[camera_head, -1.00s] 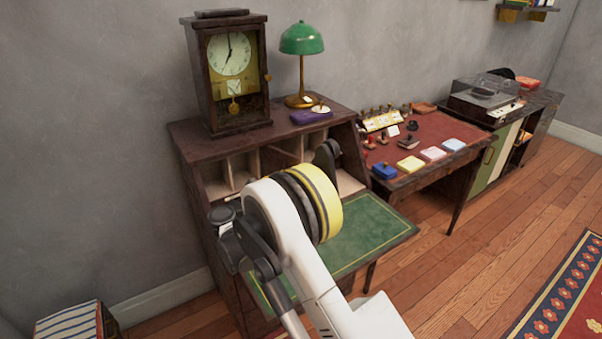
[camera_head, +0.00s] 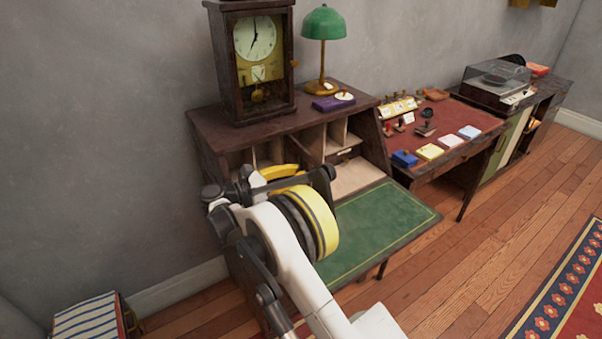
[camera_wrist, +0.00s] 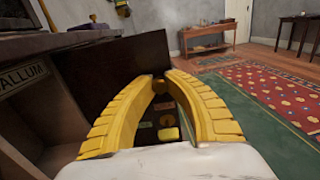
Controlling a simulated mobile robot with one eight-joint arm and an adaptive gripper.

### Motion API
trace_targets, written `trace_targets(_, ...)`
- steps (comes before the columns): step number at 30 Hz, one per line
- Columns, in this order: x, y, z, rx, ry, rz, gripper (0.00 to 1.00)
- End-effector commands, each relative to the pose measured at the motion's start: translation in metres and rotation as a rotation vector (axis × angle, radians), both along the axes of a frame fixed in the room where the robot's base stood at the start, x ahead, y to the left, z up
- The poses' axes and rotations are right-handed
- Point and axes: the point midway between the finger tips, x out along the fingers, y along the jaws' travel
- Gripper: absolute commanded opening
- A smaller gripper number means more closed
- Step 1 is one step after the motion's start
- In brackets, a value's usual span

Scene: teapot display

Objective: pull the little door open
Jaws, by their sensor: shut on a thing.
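The little door (camera_wrist: 115,68) is a dark brown panel in the wrist view, and it appears to stand out at an angle from the desk's pigeonholes. A small brass-coloured knob (camera_wrist: 160,86) is on it. My gripper (camera_wrist: 160,80) has its two yellow fingers closed around the knob. In the head view, a yellow finger of my gripper (camera_head: 280,172) shows in front of the left pigeonholes of the writing desk (camera_head: 300,120). My own arm hides the door there. Small coloured shapes show between the fingers in the wrist view, too small to identify.
A glazed clock (camera_head: 258,65), a green lamp (camera_head: 323,40) and a purple box (camera_head: 330,103) stand on the desk top. The green drop-leaf (camera_head: 390,215) lies open below my gripper. A red-topped table (camera_head: 455,122) stands to the right. The floor in front is free.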

Motion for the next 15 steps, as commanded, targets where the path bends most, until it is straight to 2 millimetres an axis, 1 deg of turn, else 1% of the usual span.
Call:
trace_targets(6, 0.0004, 0.0000, 0.0002, 0.000, 0.000, 0.001, 0.00)
trace_targets(7, 0.0004, 0.0000, 0.0002, 0.000, 0.000, 0.001, 0.24)
trace_targets(9, 0.0004, -0.0001, 0.0002, 0.000, 0.000, 0.001, 0.41)
trace_targets(15, 0.0002, -0.0002, 0.0001, 0.000, 0.000, 0.001, 0.41)
